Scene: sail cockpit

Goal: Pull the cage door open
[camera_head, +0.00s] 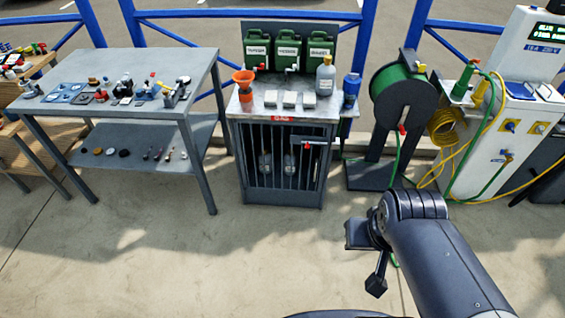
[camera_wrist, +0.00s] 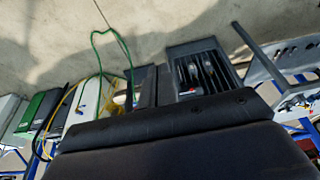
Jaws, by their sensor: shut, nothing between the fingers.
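The cage (camera_head: 283,200) is a dark metal cabinet under a steel counter at the centre of the head view. Its door (camera_head: 278,150) of vertical bars looks closed, and a red-tipped handle (camera_head: 307,144) sits at its upper right. Grey bottle-like things show behind the bars. The barred cage also shows, turned over, in the wrist view (camera_wrist: 197,70). My gripper (camera_head: 376,288) is small and dark, shut and empty, hanging at the lower right of the head view. It is well apart from the door and on the near side of it. The wrist view does not clearly show its fingers.
A steel table (camera_head: 120,65) with small parts is left. A hose reel (camera_head: 400,95) and white power post (camera_head: 510,100) are right. The floor before the cage is clear.

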